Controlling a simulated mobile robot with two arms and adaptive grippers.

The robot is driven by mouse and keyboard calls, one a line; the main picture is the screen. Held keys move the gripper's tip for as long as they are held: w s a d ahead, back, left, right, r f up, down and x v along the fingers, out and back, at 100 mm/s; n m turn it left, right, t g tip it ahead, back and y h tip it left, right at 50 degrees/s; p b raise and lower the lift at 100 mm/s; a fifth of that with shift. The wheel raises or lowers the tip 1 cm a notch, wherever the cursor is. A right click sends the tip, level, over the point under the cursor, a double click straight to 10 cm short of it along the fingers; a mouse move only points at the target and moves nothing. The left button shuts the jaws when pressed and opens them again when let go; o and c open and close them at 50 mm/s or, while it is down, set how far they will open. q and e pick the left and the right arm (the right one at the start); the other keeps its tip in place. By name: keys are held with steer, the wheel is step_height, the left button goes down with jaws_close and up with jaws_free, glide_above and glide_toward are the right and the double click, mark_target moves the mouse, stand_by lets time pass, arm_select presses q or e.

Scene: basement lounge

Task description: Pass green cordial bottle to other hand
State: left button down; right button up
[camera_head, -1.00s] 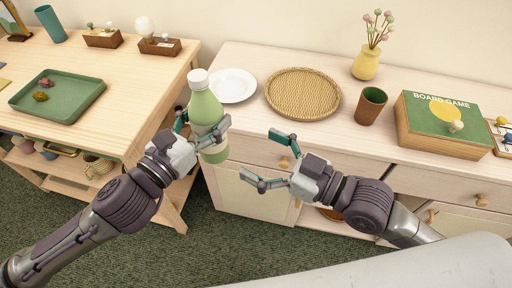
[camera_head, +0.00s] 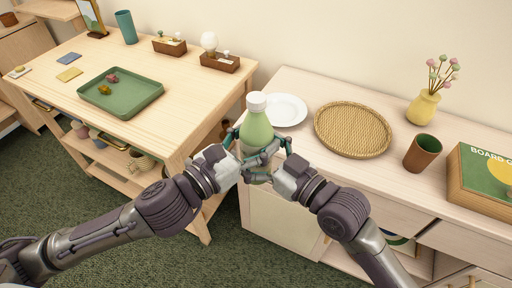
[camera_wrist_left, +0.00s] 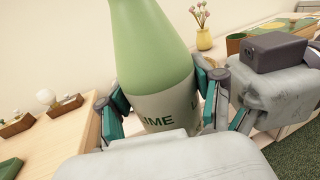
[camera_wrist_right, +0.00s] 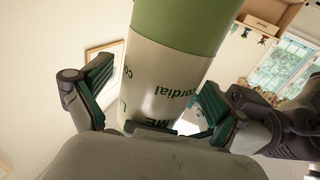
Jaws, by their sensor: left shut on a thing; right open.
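The green cordial bottle (camera_head: 257,134) with a white cap is upright in the head view, held in the air in front of the gap between the two wooden units. My left gripper (camera_head: 238,142) is shut on it; in the left wrist view its fingers flank the labelled bottle (camera_wrist_left: 152,60). My right gripper (camera_head: 278,150) is open, with its fingers around the bottle from the right. In the right wrist view the bottle's label (camera_wrist_right: 165,85) stands between the parted right fingers. Whether the right fingers touch the bottle cannot be told.
The sideboard at right bears a white plate (camera_head: 287,110), a woven tray (camera_head: 383,139), a brown cup (camera_head: 422,153), a yellow vase (camera_head: 423,107) and a board game box (camera_head: 480,185). The left table bears a green tray (camera_head: 122,104) and small wooden boxes (camera_head: 219,63). Green carpet lies below.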

arm_select(q)
steer(key=shift+r, duration=0.15)
arm_select(e)
steer(key=c, duration=1.8)
arm_select(q)
steer(key=c, duration=0.5)
jaws_free()
arm_select(e)
steer(key=shift+r, duration=0.1)
jaws_close()
arm_select(q)
steer(key=o, duration=0.4)
